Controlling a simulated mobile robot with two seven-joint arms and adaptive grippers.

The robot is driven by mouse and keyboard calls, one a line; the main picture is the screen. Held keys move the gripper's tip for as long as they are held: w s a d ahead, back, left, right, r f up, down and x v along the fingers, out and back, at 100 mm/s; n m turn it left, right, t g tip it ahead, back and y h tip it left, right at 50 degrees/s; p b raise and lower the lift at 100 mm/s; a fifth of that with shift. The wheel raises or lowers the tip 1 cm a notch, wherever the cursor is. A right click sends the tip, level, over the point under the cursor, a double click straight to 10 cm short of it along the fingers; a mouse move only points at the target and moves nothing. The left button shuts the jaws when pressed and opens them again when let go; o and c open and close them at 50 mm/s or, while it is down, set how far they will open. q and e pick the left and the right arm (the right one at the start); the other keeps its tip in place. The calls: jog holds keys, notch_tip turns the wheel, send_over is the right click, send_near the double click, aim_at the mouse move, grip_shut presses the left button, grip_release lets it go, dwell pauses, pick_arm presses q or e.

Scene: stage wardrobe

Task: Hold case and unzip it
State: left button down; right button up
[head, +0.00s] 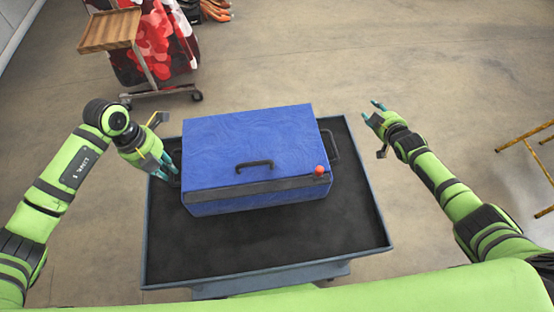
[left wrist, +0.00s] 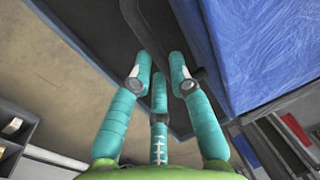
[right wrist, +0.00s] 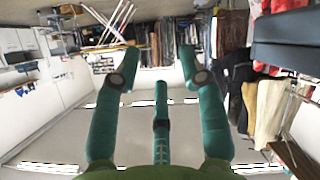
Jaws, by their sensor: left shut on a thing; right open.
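The blue case (head: 250,140) lies on the dark-topped cart, with a black handle (head: 254,165) on its top near the front edge. A dark grey zip band (head: 255,190) runs along its front, and a red ball pull (head: 320,170) sits at the front right corner. My left gripper (head: 168,167) is shut on the case's left side handle, which its fingers mostly hide; the case's blue side also shows in the left wrist view (left wrist: 265,45). My right gripper (head: 374,110) is open and empty, right of the case and apart from it.
The cart's tray (head: 300,250) has bare black room in front of the case and a raised rim. A second side handle (head: 333,146) sticks out on the case's right. A wheeled stand with a wooden shelf (head: 108,32) is behind left; a yellow frame (head: 530,140) stands far right.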

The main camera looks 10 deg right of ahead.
jog(key=a+r+m+g+y, duration=0.2)
jog(key=a+r, duration=0.5)
jog(key=r, duration=0.2)
notch_tip(320, 180, up, 14)
jog(key=n+g+y, duration=0.1)
jog(key=n+g, duration=0.5)
jog(key=g, duration=0.2)
send_over(321, 169)
jog(key=s+d, duration=0.3)
jog(key=x, duration=1.1)
jog(key=shift+w+d+f, duration=0.1)
jog(key=shift+d+f, duration=0.1)
jog(key=shift+f, duration=0.05)
grip_shut()
